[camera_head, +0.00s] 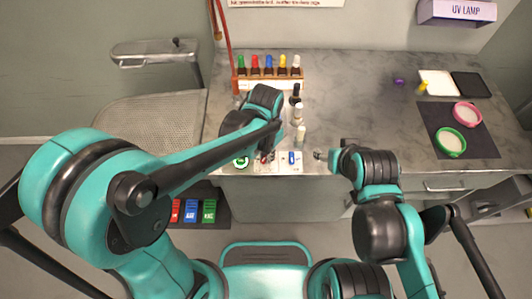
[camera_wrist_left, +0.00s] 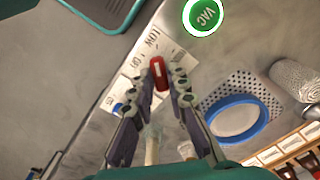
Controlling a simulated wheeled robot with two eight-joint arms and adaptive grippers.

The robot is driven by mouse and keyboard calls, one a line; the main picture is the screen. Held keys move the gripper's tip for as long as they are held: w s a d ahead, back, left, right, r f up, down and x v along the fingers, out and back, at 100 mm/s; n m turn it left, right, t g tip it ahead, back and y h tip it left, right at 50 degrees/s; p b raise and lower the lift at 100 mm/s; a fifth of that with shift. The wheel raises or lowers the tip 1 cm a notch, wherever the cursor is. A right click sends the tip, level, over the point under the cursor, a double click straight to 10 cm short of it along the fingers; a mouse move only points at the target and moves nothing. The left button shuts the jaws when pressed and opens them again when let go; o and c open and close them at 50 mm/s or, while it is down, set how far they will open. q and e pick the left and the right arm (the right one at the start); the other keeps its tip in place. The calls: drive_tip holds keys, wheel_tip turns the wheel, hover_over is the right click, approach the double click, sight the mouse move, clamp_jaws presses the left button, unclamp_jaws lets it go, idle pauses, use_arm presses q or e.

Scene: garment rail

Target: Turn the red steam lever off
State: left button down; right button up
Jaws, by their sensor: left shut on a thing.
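The red steam lever (camera_wrist_left: 159,73) stands on a white labelled plate (camera_wrist_left: 153,42) in the left wrist view, where "LOW" can be read. My left gripper (camera_wrist_left: 158,86) is shut on the red lever, one finger on each side of it. In the head view the red lever (camera_head: 264,158) is small and partly hidden by my left arm, at the counter's front edge. A blue lever (camera_head: 292,157) is just right of it. My right gripper (camera_head: 318,155) is near the front edge, right of the blue lever; its fingers are too small to judge.
Several bottles (camera_head: 298,114) stand behind the levers, before a bottle rack (camera_head: 270,84). The counter (camera_head: 350,100) is clear at its middle.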

use_arm(q)
drive_tip(key=n, duration=0.8)
drive_tip(key=shift+p, duration=0.3)
idle(0.3)
drive_tip(key=c, duration=1.5)
unclamp_jaws()
drive_tip(key=shift+r, duration=0.1)
wheel_tip(320, 180, up, 12)
drive_tip(key=shift+f, duration=0.1)
